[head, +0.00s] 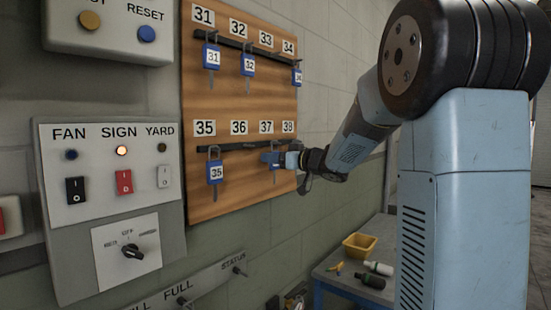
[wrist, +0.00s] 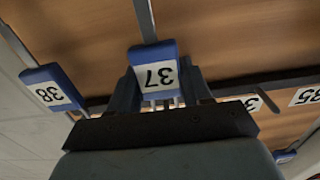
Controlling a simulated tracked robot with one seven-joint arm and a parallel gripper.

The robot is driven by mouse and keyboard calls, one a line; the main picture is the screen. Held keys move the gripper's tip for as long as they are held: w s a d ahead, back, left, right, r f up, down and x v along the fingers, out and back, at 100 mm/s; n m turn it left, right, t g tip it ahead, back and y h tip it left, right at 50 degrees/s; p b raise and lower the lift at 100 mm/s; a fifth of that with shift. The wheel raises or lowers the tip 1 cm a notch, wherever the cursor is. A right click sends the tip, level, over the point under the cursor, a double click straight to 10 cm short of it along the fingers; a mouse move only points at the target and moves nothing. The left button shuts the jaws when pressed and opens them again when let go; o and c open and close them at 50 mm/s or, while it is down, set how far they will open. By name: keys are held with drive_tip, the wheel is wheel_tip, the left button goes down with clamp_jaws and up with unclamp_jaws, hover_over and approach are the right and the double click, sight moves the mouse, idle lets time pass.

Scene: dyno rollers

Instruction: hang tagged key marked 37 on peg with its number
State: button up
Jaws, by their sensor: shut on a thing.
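The blue tag marked 37 (wrist: 156,75) sits between the two fingers of my gripper (wrist: 160,95), which is shut on it. Its number is upside down in the wrist view, and its silver key (wrist: 145,18) points to the top of that picture. In the head view, my gripper (head: 284,160) and the blue tag (head: 269,158) are at the lower row of the wooden board, just below the 37 label (head: 266,127). The key hangs straight down. I cannot tell whether the tag's loop is around the peg or in front of it.
Tag 38 (wrist: 52,88) hangs close beside my gripper. Tag 35 (head: 215,171) hangs at the lower left of the board (head: 225,105). Tags 31 (head: 212,57), 32 (head: 248,65) and 34 (head: 297,77) hang above. A switch panel (head: 105,190) stands left; a table (head: 350,277) is below.

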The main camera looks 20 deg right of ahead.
idle(0.4)
drive_tip(key=o, duration=1.1)
drive_tip(key=shift+d, duration=0.1)
